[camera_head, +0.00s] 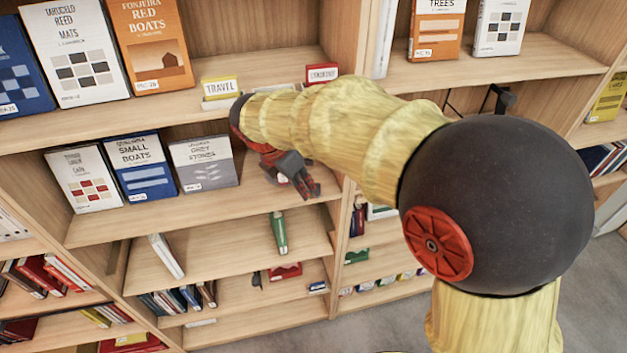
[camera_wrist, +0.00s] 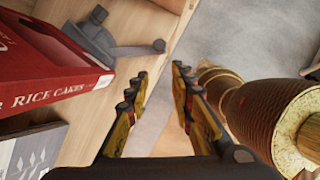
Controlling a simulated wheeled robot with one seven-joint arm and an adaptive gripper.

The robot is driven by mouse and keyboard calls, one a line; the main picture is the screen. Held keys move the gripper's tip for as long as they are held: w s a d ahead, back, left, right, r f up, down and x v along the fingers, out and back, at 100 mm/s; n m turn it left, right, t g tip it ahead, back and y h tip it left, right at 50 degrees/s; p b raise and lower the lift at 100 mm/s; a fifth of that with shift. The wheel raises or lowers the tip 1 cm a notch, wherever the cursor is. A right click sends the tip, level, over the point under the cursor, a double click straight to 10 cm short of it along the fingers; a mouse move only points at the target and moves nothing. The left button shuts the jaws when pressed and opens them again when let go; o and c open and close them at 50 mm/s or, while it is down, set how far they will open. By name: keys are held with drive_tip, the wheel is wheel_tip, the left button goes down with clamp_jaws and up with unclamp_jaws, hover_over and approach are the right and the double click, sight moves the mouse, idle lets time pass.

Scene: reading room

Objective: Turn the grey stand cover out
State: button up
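My gripper (camera_head: 309,184) reaches in front of the middle shelf, to the right of a white-and-grey book marked GREY STORIES (camera_head: 203,163). In the wrist view my gripper (camera_wrist: 158,92) has its two fingers apart, with nothing between them. A grey piece with a rounded knob and a short arm (camera_wrist: 112,46) stands on a wooden shelf, up and left of the fingers and apart from them. A grey cover with pale leaf shapes (camera_wrist: 32,158) shows at the lower left. I cannot tell which of these is the grey stand cover.
A red RICE CAKES book (camera_wrist: 50,70) lies near the grey piece. A blue SMALL BOATS book (camera_head: 145,168) stands left of the grey book. A yellow TRAVEL sign (camera_head: 220,87) is on the shelf above. A brown ribbed cylinder (camera_wrist: 265,118) is right of the fingers.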

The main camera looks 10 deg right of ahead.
drive_tip(key=s+a, duration=0.4)
drive_tip(key=a, duration=0.3)
